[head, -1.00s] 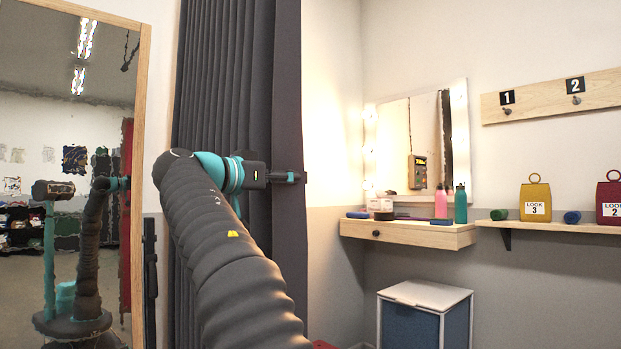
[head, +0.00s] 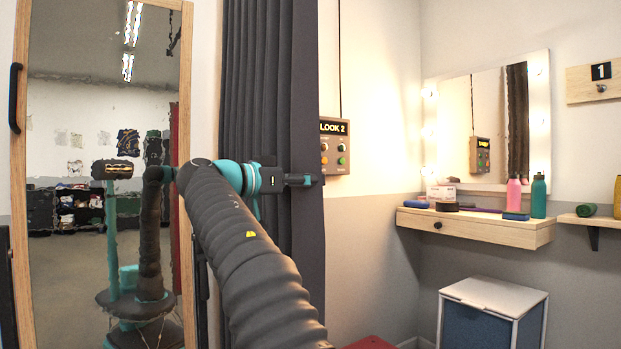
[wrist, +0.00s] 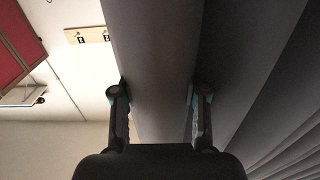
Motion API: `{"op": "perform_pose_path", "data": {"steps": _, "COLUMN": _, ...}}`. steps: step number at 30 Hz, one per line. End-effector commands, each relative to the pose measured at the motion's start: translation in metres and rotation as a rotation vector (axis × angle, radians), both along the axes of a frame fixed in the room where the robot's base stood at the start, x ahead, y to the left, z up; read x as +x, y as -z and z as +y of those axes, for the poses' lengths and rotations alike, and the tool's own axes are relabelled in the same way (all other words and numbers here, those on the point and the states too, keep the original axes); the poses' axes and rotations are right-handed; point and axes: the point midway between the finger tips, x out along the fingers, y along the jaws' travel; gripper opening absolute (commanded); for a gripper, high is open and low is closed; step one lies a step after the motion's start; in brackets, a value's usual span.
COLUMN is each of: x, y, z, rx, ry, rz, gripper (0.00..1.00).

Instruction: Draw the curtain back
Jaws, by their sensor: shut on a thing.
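The dark grey pleated curtain (head: 255,75) hangs at centre-left in the head view, bunched in vertical folds, between the tall mirror and the lit wall. Its smooth leading edge faces right. My gripper (head: 303,180) is at that edge at mid height, shut on it. In the wrist view my gripper's two fingers (wrist: 160,95) stand on either side of the curtain's edge band (wrist: 158,60), with more folds to the right. The curtain's lower part is partly hidden behind my arm.
A control box (head: 334,146) reading "LOOK 2" is on the wall just right of the curtain. A tall wood-framed mirror (head: 100,100) is at left. A drawer shelf (head: 475,228) with bottles and a white-lidded bin (head: 493,296) stand at right. Something red is low beside my arm.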

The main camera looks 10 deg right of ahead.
Motion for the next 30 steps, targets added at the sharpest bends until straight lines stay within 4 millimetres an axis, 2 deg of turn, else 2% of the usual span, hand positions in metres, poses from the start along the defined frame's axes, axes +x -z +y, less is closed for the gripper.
{"op": "perform_pose_path", "data": {"steps": 5, "x": 0.000, "y": -0.001, "z": 0.000, "rx": -0.001, "ry": 0.000, "rz": 0.001, "gripper": 0.00}}
{"op": "perform_pose_path", "data": {"steps": 6, "x": 0.000, "y": -0.001, "z": 0.000, "rx": -0.001, "ry": 0.000, "rz": 0.001, "gripper": 0.51}}
{"op": "perform_pose_path", "data": {"steps": 9, "x": 0.000, "y": 0.000, "z": 0.000, "rx": -0.001, "ry": 0.000, "rz": 0.001, "gripper": 0.71}}
{"op": "perform_pose_path", "data": {"steps": 20, "x": -0.001, "y": 0.000, "z": 0.003, "rx": 0.000, "ry": -0.001, "rz": 0.000, "gripper": 0.71}}
{"op": "perform_pose_path", "data": {"steps": 23, "x": -0.005, "y": 0.000, "z": 0.013, "rx": 0.000, "ry": -0.001, "rz": 0.001, "gripper": 0.71}}
{"op": "perform_pose_path", "data": {"steps": 30, "x": -0.022, "y": 0.000, "z": 0.055, "rx": 0.000, "ry": -0.004, "rz": -0.001, "gripper": 0.71}}
